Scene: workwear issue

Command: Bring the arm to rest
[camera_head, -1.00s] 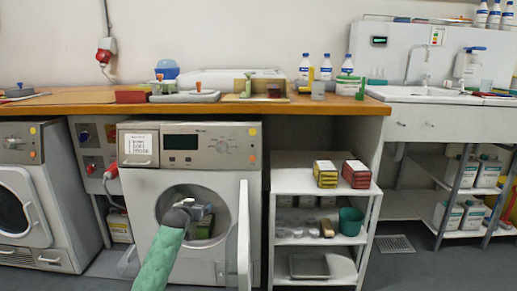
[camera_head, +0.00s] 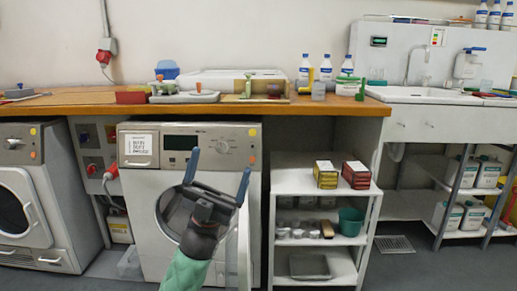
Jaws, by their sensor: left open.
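My left gripper (camera_head: 217,178) is raised in front of the middle washing machine (camera_head: 140,235), with its two blue fingers pointing up and spread apart. It is open and nothing shows between the fingers. The green-sleeved forearm comes in from the bottom of the view. The gripper and wrist cover part of the machine's round opening, and its door (camera_head: 244,250) stands swung open at the right. My right gripper is not in view.
A wooden counter (camera_head: 75,98) above the machine carries trays, bottles and small tools. A white shelf unit (camera_head: 290,183) with boxes, tins and a green tub (camera_head: 351,222) stands to the right. A sink (camera_head: 425,95) is at the far right.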

